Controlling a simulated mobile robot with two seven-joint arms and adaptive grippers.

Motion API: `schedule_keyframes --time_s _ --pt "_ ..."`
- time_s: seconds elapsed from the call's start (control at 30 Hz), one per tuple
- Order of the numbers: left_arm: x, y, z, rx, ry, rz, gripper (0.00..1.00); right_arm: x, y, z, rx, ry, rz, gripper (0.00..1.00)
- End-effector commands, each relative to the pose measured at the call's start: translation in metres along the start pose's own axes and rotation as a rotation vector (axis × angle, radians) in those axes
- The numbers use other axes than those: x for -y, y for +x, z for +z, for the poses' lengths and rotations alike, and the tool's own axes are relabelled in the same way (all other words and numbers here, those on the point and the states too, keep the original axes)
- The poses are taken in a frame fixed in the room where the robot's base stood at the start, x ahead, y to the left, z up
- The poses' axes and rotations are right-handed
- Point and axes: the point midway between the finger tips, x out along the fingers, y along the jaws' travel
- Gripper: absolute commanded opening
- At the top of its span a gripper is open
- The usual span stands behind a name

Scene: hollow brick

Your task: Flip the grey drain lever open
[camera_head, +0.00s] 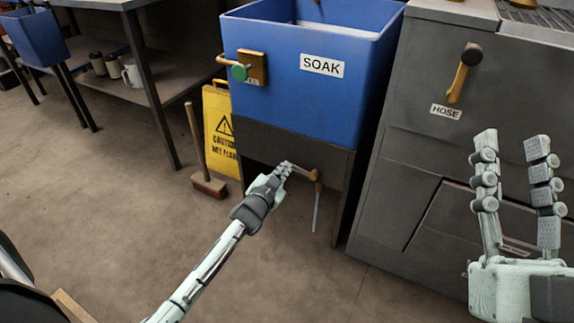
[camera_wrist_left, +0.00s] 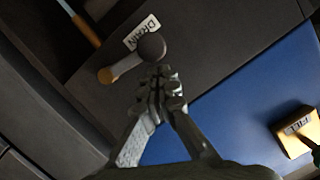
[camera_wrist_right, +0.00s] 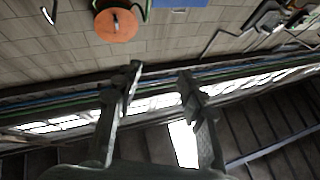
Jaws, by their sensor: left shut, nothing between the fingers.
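The gripper hides the knob in the head view. My right gripper (camera_head: 514,140) is open and empty, raised at the right.
A brass FILL valve (camera_head: 252,68) with a green knob is on the tub's front. A HOSE lever (camera_head: 464,72) is on the grey cabinet at right. Floor in front is clear.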

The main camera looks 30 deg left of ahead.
Motion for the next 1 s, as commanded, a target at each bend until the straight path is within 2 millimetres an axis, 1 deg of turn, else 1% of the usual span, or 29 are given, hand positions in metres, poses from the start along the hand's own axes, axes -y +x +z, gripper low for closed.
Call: schedule_keyframes --time_s 0.33,0.83,0.87,1.0 --pt "0.001 0.001 0.005 0.0 0.002 0.0 0.0 0.001 0.0 0.006 0.039 0.002 -0.001 0.4" --pt "0.002 0.001 0.004 0.001 0.003 0.0 0.0 0.001 0.001 0.006 0.048 0.002 -0.001 0.4" --pt "0.002 0.001 0.002 0.001 0.003 0.0 0.0 0.001 0.001 0.007 0.061 0.001 -0.001 0.4" --pt "0.007 0.001 -0.007 0.0 0.003 0.0 0.0 -0.001 -0.002 0.028 0.196 -0.005 0.001 0.4"
